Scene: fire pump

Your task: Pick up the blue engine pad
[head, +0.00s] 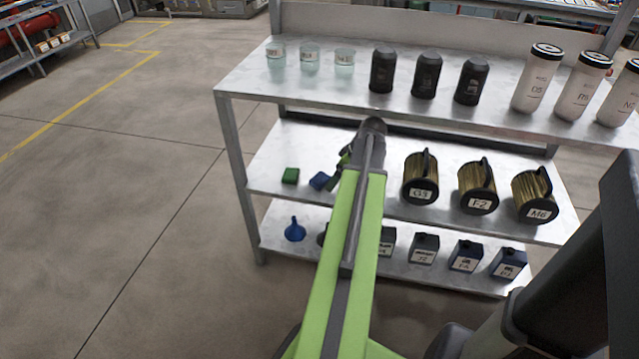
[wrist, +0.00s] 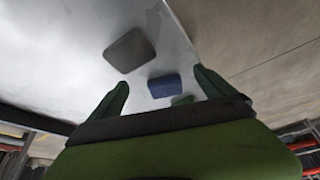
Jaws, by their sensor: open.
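The blue engine pad (head: 320,181) lies on the middle shelf, just left of my arm's end in the head view. In the wrist view the blue pad (wrist: 165,86) shows between and beyond the fingertips of my gripper (wrist: 161,80). The gripper is open, with the fingers spread wider than the pad and nothing held. In the head view the gripper (head: 347,156) is partly hidden behind my arm. I cannot tell how far the fingertips are from the pad.
A green pad (head: 290,175) lies beside the blue one; it is partly hidden in the wrist view (wrist: 182,100). A grey pad (wrist: 130,50) lies close by. Brass-coloured canisters (head: 420,178) stand to the right. The top shelf (head: 250,82) overhangs with jars and bottles.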

